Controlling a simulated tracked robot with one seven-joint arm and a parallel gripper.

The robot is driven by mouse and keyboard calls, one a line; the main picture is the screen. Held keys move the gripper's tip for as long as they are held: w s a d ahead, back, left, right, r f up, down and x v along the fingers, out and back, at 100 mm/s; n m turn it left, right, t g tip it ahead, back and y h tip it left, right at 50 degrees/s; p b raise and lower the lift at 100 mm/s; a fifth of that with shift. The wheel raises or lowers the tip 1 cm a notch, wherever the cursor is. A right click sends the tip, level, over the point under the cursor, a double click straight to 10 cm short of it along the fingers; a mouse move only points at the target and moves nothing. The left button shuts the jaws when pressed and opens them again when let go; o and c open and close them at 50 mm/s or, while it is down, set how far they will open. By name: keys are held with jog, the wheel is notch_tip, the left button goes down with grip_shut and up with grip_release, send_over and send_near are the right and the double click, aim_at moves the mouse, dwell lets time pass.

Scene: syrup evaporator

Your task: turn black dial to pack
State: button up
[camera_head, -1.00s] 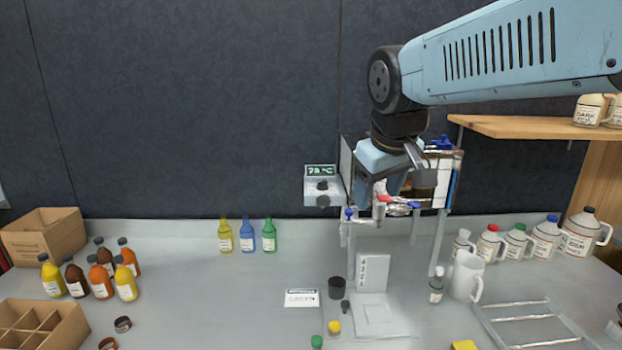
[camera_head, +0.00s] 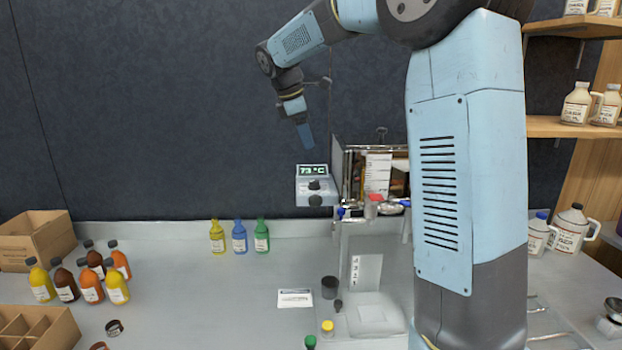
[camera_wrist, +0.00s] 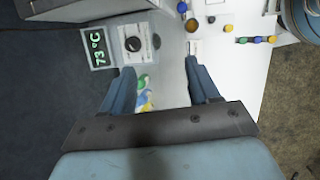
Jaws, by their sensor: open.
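The black dial (camera_head: 315,185) sits on a pale control box (camera_head: 301,192) fixed to the left side of the evaporator. In the wrist view the dial (camera_wrist: 133,44) is a round black knob on a white plate with small markings, too small to read. A green display (camera_head: 313,170) beside the dial reads 73 °C; it also shows in the wrist view (camera_wrist: 97,45). My gripper (camera_head: 306,145) points down just above the control box, apart from the dial. In the wrist view its fingers (camera_wrist: 158,70) are spread and empty, with the dial beyond the left fingertip.
The evaporator (camera_head: 349,175) with a red-topped valve (camera_head: 373,199) stands right of the box. Yellow, blue and green bottles (camera_head: 239,237) stand below left. My arm hides much of the right side. The wall behind the gripper is clear.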

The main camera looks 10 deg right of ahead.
jog(key=w+f+n, duration=0.4)
jog(key=w, duration=0.6)
jog(key=g, duration=0.1)
send_near(313, 181)
jog(key=x, duration=0.8)
jog(key=shift+w+d+f, duration=0.1)
jog(key=shift+d+f, duration=0.05)
jog(key=shift+f, duration=0.05)
jog(key=shift+h, duration=0.3)
jog(key=c, duration=1)
